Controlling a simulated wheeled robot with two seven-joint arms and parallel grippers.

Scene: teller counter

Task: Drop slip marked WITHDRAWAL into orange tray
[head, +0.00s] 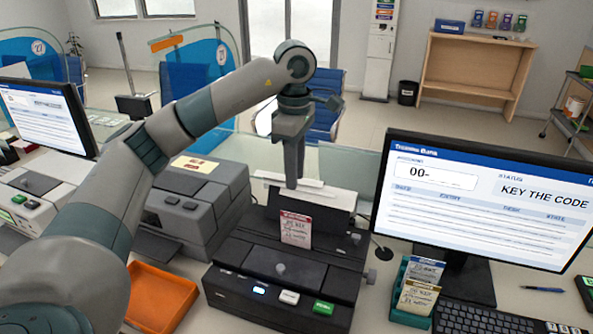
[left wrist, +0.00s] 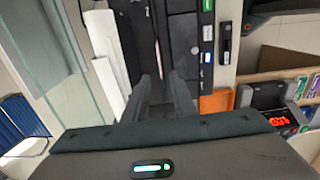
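A pinkish slip (head: 296,229) with a red header stands upright in the slot of the dark machine (head: 250,286); its header is too small to read surely. In the left wrist view the slip (left wrist: 158,56) shows nearly edge-on as a thin pink line. My left gripper (head: 292,183) points down just above and behind the slip. In the left wrist view its fingers (left wrist: 159,78) are apart with nothing between them, and the slip lies beyond the tips. The orange tray (head: 163,300) sits left of the machine, partly hidden by my left arm; the left wrist view shows it too (left wrist: 216,101). My right gripper is not in view.
A green holder (head: 407,317) with slips headed blue and yellow stands right of the machine, before the monitor (head: 480,200) reading KEY THE CODE. A grey machine (head: 195,200) stands behind the tray. A glass screen (head: 350,165) runs behind the counter. A keyboard (head: 490,320) lies front right.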

